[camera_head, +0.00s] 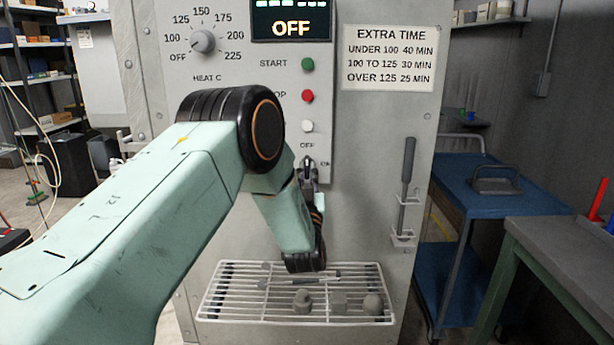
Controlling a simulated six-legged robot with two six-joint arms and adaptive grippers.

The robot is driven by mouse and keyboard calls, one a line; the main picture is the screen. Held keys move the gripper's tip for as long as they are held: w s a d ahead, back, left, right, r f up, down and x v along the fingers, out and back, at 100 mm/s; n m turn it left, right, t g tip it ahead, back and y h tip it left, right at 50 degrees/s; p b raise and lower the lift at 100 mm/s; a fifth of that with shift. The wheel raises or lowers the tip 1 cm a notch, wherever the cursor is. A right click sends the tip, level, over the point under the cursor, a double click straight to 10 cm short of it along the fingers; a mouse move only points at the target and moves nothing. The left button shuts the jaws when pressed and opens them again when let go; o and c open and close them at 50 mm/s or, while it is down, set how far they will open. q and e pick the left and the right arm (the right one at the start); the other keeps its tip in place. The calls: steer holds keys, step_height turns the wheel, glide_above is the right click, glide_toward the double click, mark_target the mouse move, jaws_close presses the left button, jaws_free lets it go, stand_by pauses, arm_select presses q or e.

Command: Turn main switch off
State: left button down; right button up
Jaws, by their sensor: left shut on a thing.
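The main switch (307,161) is a small dark knob low on the grey oven's control panel, with OFF printed above it and a partly covered label to its right. My left gripper (309,174) reaches up to it from below, at the end of my pale green arm, and is shut on it. The fingers hide most of the knob, so I cannot tell for certain which way it points. The display (291,22) at the top of the panel reads OFF. My right gripper is not in view.
Above the switch are a white button (307,126), a red button (307,96), a green START button (307,64) and a heat dial (203,42). A wire rack (215,305) with small grey parts juts out below. A dark-handled tool (407,165) hangs at right. A blue cart (510,197) stands beyond.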

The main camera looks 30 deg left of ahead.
arm_select(q)
steer(key=shift+r, duration=0.1)
steer(key=c, duration=1.4)
jaws_free()
steer(key=v, duration=1.2)
steer(key=shift+w+f, duration=0.1)
steer(key=shift+f, duration=0.1)
